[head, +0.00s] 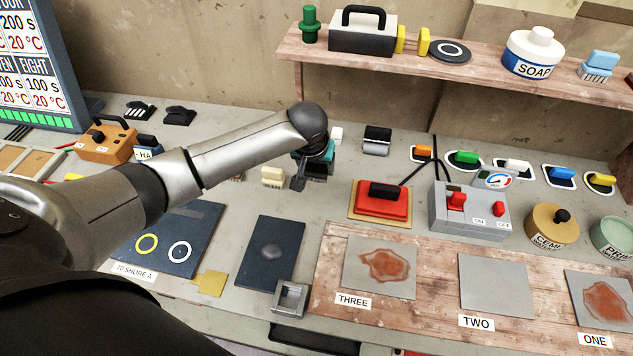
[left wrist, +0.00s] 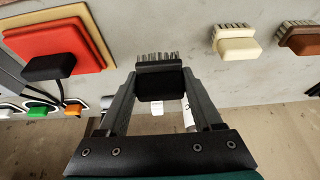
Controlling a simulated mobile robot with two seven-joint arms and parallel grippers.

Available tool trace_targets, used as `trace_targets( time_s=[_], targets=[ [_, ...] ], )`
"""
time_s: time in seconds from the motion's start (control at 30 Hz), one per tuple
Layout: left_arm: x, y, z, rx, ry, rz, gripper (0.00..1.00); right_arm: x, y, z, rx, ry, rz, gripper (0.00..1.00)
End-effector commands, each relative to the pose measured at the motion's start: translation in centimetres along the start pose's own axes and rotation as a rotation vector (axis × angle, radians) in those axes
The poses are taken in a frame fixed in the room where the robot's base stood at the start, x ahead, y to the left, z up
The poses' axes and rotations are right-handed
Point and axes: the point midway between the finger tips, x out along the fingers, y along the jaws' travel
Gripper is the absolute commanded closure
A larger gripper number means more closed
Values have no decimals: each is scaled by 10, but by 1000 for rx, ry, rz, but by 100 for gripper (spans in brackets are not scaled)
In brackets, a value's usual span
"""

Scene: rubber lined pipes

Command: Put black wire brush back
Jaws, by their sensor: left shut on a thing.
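The black wire brush (left wrist: 160,85) is between the fingertips of my left gripper (left wrist: 160,92) in the left wrist view. Its bristles point to the top of that picture, towards the grey table surface. In the head view my left gripper (head: 302,183) is over the middle of the table, to the right of a cream brush (head: 272,177). There the black brush is small, dark and hard to tell from the fingers. In the wrist view the cream brush (left wrist: 238,42) and a brown brush (left wrist: 302,38) show bristles. My right gripper is not in view.
A red block with a black handle (head: 381,198) sits right of my gripper, beside a grey switch box (head: 470,210). A black and grey block (head: 377,140) lies behind. A wooden shelf (head: 470,70) spans the back. Grey table between gripper and dark plate (head: 270,255) is clear.

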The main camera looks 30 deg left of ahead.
Motion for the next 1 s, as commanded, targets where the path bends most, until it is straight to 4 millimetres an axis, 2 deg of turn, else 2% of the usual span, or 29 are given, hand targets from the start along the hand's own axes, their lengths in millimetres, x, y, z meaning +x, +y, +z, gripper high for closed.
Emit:
trace_targets(
  time_s=[0.17, 0.4, 0.83, 0.87, 1.0],
  targets=[
    [14, 0, 6, -1, 1, -1, 85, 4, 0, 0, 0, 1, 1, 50],
    [45, 0, 18, 0, 1, 0, 85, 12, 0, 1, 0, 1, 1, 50],
    [50, 0, 20, -1, 2, 0, 85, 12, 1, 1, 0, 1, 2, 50],
    [50, 0, 20, 0, 1, 0, 32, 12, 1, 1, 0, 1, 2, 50],
    [50, 0, 20, 0, 1, 0, 16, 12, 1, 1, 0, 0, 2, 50]
  ],
)
